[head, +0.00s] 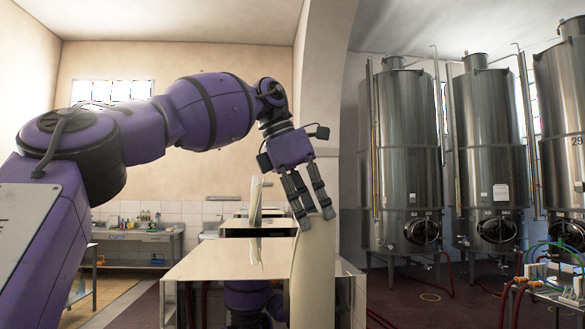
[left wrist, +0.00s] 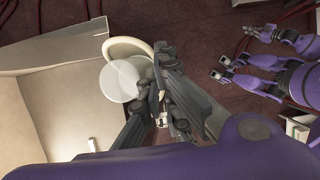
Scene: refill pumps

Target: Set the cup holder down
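My left gripper (head: 318,208) is above the right edge of a pale, shiny table (head: 205,266), fingers pointing down. A tall cream piece (head: 314,275), which I take to be the cup holder, rises right under its fingertips. In the left wrist view, the fingers (left wrist: 160,88) close around the holder's cream curved rim (left wrist: 132,43). A whitish translucent disc (left wrist: 120,80), perhaps a cup, shows beside it. The fingers hide the exact contact. The holder overlaps the table's edge, and I cannot tell whether it touches it. My right gripper (left wrist: 232,52) has spread fingers and is empty.
A pale upright object (head: 255,200) stands farther back. Steel tanks (head: 405,155) and red hoses are on the right, over dark floor.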

